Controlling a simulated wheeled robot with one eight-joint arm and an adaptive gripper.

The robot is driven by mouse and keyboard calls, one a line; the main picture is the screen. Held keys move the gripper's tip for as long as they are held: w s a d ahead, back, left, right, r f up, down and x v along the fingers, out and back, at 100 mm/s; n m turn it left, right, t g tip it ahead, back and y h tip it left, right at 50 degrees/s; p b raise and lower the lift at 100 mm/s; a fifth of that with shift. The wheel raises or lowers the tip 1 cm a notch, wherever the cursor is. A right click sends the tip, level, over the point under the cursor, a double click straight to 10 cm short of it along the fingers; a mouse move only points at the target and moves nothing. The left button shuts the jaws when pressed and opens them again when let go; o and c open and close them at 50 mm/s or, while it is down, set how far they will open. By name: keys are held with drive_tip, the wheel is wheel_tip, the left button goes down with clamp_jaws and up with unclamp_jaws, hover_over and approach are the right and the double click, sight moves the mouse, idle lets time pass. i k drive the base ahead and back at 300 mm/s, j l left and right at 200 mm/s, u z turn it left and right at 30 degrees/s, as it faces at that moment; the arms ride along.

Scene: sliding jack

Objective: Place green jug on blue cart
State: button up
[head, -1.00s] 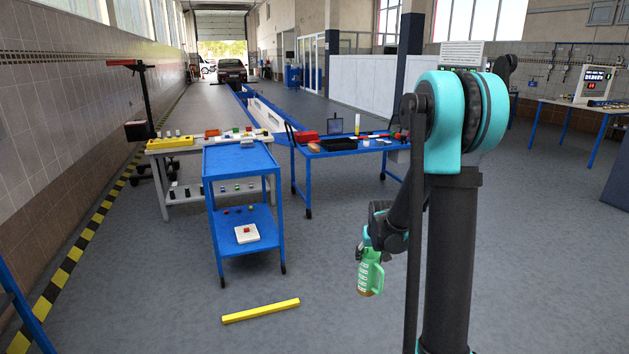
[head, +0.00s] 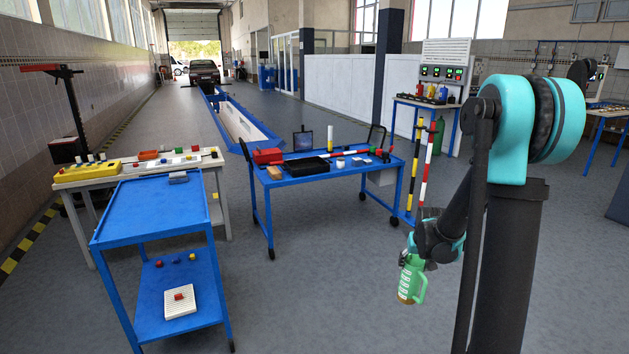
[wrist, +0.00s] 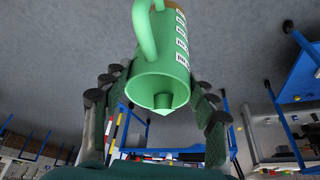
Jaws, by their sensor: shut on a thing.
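The green jug (head: 412,279), with a handle and a tan base, hangs in my gripper (head: 420,250) at the right of the head view, well above the floor. In the wrist view the jug (wrist: 162,75) is between the fingers of my gripper (wrist: 158,105), its open mouth toward the camera. My gripper is shut on it. The blue cart (head: 150,207) stands at the left of the head view, apart from the jug.
A second blue table (head: 325,174), with a red box, black tray and other items, stands between cart and jug, farther back. A grey table (head: 225,195) with a yellow box is behind the cart. Striped posts (head: 428,165) stand behind my arm. The front middle floor is clear.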

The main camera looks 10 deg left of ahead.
sight(176, 199)
drive_tip(key=i+l+u, duration=0.1)
drive_tip(key=i+u, duration=0.3)
drive_tip(key=i+l+u, duration=0.2)
drive_tip(key=i+u, duration=0.15)
drive_tip(key=i+l+u, duration=0.65)
drive_tip(key=u, duration=0.15)
